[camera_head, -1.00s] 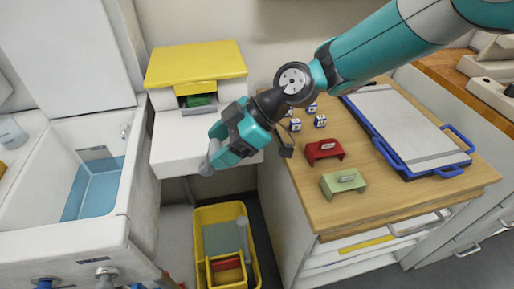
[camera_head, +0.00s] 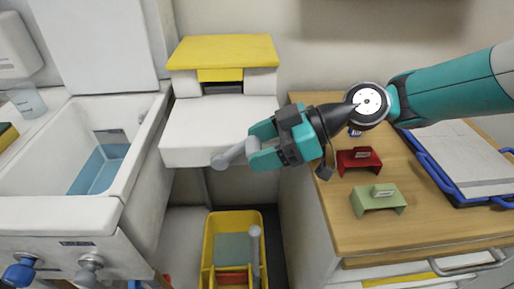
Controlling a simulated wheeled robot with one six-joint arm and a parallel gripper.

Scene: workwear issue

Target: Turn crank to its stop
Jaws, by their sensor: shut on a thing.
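The crank (camera_head: 230,155) is a light grey bar with a rounded end, in front of the white machine (camera_head: 208,135) with a yellow top. My gripper (camera_head: 257,148), teal and dark grey, is shut on the crank from its right side. The jaws hide the gripped part of the crank. The bar slants down to the left from the jaws, its rounded end near the machine's front edge.
A white sink (camera_head: 60,185) stands at the left. A yellow bin (camera_head: 210,248) is on the floor below. On the wooden counter (camera_head: 335,220) at the right are a red holder (camera_head: 357,163), a green holder (camera_head: 364,205) and a blue-edged board (camera_head: 470,165).

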